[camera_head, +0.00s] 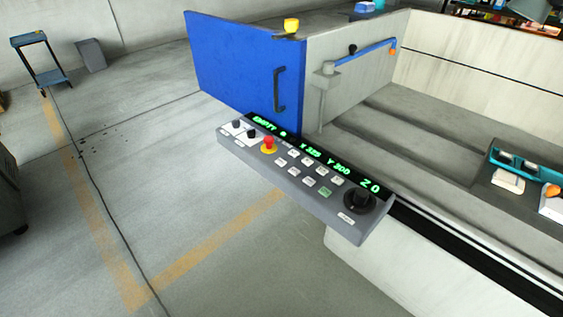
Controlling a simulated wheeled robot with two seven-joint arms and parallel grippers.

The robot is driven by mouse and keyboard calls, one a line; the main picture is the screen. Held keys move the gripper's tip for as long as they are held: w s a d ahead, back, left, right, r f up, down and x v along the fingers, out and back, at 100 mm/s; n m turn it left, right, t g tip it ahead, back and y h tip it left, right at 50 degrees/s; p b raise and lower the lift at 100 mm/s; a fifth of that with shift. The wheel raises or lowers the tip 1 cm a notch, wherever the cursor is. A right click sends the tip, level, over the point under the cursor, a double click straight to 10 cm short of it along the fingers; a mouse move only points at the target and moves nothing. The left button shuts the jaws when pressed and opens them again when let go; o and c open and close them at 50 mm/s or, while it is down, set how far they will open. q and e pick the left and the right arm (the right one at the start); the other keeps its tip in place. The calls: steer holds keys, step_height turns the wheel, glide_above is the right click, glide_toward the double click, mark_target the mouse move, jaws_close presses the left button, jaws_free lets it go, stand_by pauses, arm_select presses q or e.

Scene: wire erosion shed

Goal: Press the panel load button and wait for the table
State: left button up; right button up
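The control panel (300,183) is a grey slanted box on the front corner of the machine. The button labels are too small to read, so I cannot tell which is the load button. The machine table (420,160) is a grey ribbed surface behind the panel. Neither gripper is in view.
A blue door (240,70) with a black handle stands behind the panel. A teal-edged tray (500,180) with several small items is at the right. A trolley (40,60) and a grey bin (91,55) stand far left.

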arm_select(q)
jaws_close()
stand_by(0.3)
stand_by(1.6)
